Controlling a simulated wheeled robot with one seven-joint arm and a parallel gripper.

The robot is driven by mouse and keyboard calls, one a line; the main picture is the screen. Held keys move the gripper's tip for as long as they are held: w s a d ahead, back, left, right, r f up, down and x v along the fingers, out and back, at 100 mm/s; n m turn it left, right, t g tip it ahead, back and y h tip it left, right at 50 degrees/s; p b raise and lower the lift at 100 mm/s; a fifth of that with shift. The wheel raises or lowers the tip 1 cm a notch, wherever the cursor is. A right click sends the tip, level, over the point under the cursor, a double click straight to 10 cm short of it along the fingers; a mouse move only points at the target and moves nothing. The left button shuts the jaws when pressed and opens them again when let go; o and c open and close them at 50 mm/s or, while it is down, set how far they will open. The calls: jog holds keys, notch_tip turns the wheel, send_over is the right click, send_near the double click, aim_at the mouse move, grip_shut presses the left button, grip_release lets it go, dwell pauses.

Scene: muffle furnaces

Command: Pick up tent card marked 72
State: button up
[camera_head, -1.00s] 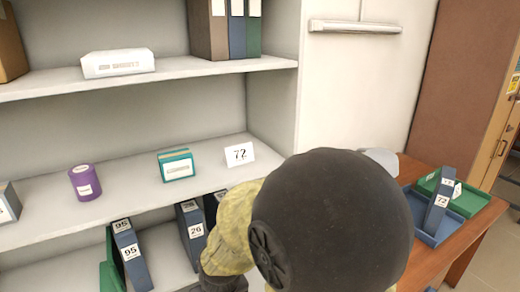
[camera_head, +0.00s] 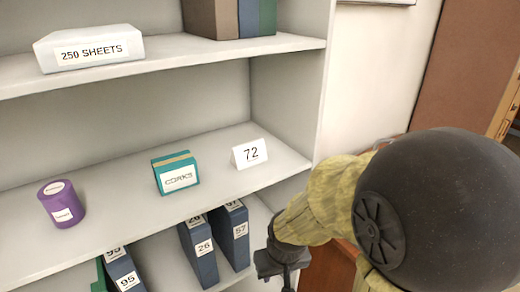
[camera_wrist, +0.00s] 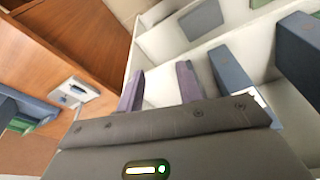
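The white tent card marked 72 (camera_head: 249,153) stands upright on the middle shelf (camera_head: 120,200), near its right end. My gripper (camera_wrist: 160,80) shows in the wrist view with its two fingers apart and nothing between them. In the head view my dark gripper body (camera_head: 278,262) is below and right of the card, in front of the lower shelf and apart from the card. Its fingers are mostly cut off there. I cannot make out the card in the wrist view.
A green CORKS box (camera_head: 176,173) stands left of the card, and a purple container (camera_head: 61,204) farther left. A 250 SHEETS pack (camera_head: 89,48) lies on the shelf above. Blue binders (camera_head: 198,250) stand on the lower shelf. The shelf is clear immediately around the card.

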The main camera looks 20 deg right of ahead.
jog(key=shift+a, duration=0.1)
